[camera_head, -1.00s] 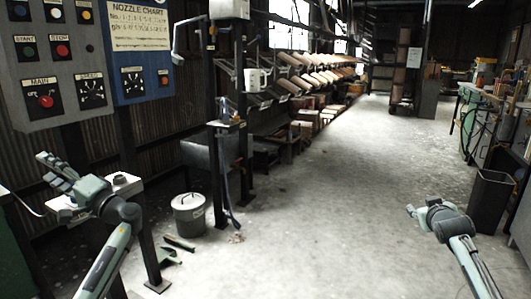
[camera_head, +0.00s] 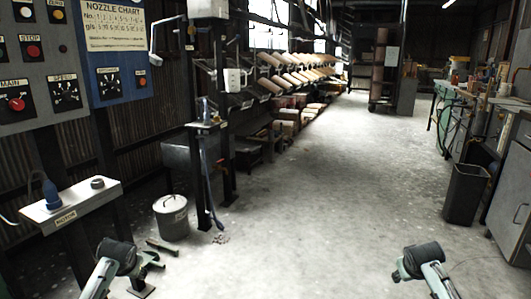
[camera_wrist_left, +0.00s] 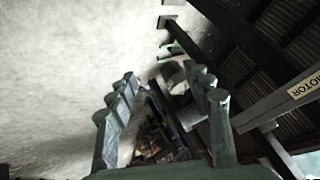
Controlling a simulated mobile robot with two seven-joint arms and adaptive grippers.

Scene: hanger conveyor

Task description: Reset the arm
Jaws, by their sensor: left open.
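My left arm comes in at the bottom left of the head view, with its dark wrist joint in front. My left gripper (camera_head: 152,262) is small there and partly hidden behind the wrist. In the left wrist view, the left gripper (camera_wrist_left: 165,100) shows its two grey-green fingers spread apart with nothing held between them. My right gripper (camera_head: 398,274) is at the bottom right of the head view, low over the floor. It is mostly hidden behind its wrist, so its jaws cannot be made out.
The motor box (camera_head: 75,207) with a blue plug stands left of my left arm, below the control panel (camera_head: 40,70). A lidded grey bucket (camera_head: 171,218) stands on the floor behind the left gripper. A dark bin (camera_head: 465,194) stands at right. The middle floor is clear.

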